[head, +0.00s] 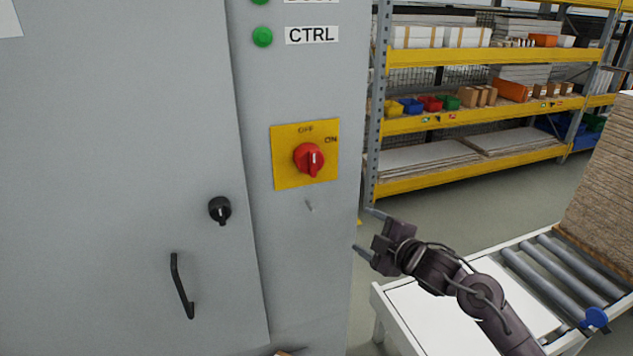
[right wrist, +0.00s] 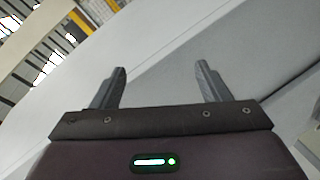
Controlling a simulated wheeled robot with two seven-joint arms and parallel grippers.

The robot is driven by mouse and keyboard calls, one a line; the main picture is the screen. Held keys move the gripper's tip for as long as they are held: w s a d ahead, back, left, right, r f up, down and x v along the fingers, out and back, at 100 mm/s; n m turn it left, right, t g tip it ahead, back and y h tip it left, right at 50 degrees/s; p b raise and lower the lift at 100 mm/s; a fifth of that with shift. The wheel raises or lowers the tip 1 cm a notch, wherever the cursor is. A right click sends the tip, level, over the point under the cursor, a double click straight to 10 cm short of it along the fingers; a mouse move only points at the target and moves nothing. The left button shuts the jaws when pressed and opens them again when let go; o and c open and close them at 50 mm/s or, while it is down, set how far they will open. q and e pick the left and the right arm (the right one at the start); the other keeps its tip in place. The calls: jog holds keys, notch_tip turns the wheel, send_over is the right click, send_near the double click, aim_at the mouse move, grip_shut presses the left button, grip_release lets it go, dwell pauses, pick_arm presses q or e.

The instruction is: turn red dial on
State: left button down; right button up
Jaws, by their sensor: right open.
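The red dial (head: 309,159) sits on a yellow plate (head: 284,178) on the grey cabinet's narrow front panel. The plate reads OFF at the top and ON at the upper right. The dial's ridge stands about upright, toward OFF. My right gripper (head: 366,229) is open and empty, to the right of and below the dial, by the cabinet's right edge and apart from the dial. In the right wrist view its two fingers (right wrist: 160,88) are spread with nothing between them, and the dial is not seen there. My left gripper is not in view.
The grey cabinet (head: 120,130) has a black handle (head: 181,286) and a black knob (head: 220,210). Green lights (head: 262,37) sit above the dial. A roller conveyor (head: 545,268) and stacked boards (head: 606,190) stand at right, with yellow shelving (head: 480,118) behind.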

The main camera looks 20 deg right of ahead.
jog(key=s+a+r+n+t+y, duration=0.1)
jog(key=s+a+r+n, duration=0.1)
jog(key=r, duration=0.5)
jog(key=s+a+r+n+y, duration=0.1)
jog(key=a+r+n, duration=0.2)
jog(key=r, duration=0.3)
jog(key=n+y, duration=0.2)
jog(key=n, duration=0.1)
send_near(316, 163)
jog(key=x, duration=0.3)
jog(key=shift+w+a+p, duration=0.1)
jog(key=shift+w+p, duration=0.4)
jog(key=shift+p, duration=0.15)
jog(key=p+x, duration=0.2)
jog(key=x, duration=0.4)
jog(key=shift+w+p, duration=0.1)
jog(key=shift+p, duration=0.2)
jog(key=shift+w+f, duration=0.15)
jog(key=shift+w, duration=0.15)
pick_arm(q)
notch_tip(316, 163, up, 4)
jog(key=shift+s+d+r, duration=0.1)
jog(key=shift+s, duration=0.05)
pick_arm(e)
jog(key=shift+f, duration=0.1)
jog(key=shift+c, duration=0.3)
